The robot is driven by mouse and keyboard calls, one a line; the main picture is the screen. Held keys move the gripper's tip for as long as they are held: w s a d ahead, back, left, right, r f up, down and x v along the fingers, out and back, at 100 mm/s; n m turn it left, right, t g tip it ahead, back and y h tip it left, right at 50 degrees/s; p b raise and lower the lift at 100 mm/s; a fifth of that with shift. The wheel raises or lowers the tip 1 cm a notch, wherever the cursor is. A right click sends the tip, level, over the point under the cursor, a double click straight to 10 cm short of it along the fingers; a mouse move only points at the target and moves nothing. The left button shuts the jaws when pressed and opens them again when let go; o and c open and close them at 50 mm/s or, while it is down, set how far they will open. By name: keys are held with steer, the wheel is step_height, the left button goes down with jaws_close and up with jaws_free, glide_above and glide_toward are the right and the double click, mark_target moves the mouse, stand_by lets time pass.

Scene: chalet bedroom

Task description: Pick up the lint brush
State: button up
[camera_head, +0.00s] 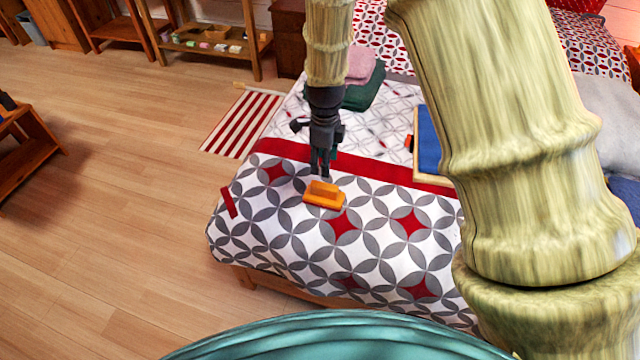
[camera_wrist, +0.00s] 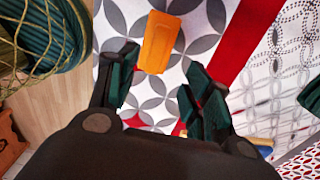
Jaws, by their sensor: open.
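The lint brush looks like the orange block-shaped thing (camera_head: 323,194) lying on the patterned bed cover near the foot of the bed. It also shows in the wrist view (camera_wrist: 160,42), at the top middle, beyond the fingertips. My gripper (camera_head: 321,170) points down just behind the orange thing in the head view. In the wrist view its two dark fingers (camera_wrist: 160,88) are spread apart with nothing between them. The orange thing is apart from both fingers in that view. The exact height of the fingertips above the cover is hard to tell.
The bed cover (camera_head: 280,235) has a red band. Folded green and pink cloths (camera_head: 364,92) lie behind my gripper. A blue-topped board or tray (camera_head: 428,140) is to the right, partly hidden by my arm. A striped rug (camera_head: 240,122) lies on the floor. Cover around the brush is clear.

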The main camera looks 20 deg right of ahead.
glide_above(324, 185)
steer(key=f, duration=0.5)
steer(key=shift+w+f, duration=0.15)
steer(key=shift+w, duration=0.15)
steer(key=shift+s+f, duration=0.15)
steer(key=shift+f, duration=0.1)
steer(key=shift+s+f+p, duration=0.2)
steer(key=shift+f+p, duration=0.2)
steer(key=shift+f, duration=2.05)
jaws_close()
